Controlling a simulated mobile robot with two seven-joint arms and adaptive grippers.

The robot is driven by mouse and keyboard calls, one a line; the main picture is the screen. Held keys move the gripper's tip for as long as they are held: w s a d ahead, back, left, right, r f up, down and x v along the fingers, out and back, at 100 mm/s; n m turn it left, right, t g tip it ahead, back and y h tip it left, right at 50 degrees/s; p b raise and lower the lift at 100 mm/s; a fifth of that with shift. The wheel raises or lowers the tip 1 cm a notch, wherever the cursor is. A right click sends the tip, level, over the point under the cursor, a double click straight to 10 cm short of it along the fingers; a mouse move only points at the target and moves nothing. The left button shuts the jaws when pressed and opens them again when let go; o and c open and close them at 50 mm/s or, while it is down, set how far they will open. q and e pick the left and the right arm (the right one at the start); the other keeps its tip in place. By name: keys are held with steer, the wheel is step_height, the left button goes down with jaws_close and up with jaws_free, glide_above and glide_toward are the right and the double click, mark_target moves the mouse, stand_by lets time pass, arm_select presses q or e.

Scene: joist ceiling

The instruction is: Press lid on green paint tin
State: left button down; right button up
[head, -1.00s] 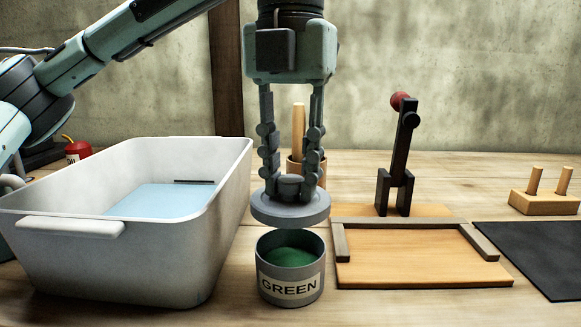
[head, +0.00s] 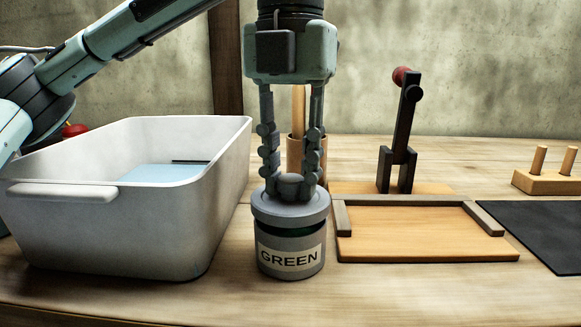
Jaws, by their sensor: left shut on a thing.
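The green paint tin (head: 291,257), a grey can with a "GREEN" label, stands upright on the wooden table. A round grey lid (head: 290,210) with a raised knob is over its mouth. A thin dark green band shows between lid and tin, mostly at the right; I cannot tell whether the lid is seated. My left gripper (head: 291,185) points straight down and is shut on the lid's knob. The paint inside the tin is hidden by the lid. My right gripper is not in view.
A large white tub (head: 215,215) with blue contents stands close left of the tin. A wooden board (head: 425,235) with raised edges lies at right, a red-knobbed lever (head: 405,125) behind it. A wooden cylinder (head: 312,160) is behind the gripper. A black mat (head: 535,230) lies far right.

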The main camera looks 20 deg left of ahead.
arm_select(q)
steer(key=shift+f+b, duration=0.75)
steer(key=shift+f, duration=0.2)
stand_by(0.7)
steer(key=shift+f, duration=0.15)
steer(key=c, duration=1.2)
jaws_free()
step_height(320, 180, up, 16)
steer(key=p, duration=0.4)
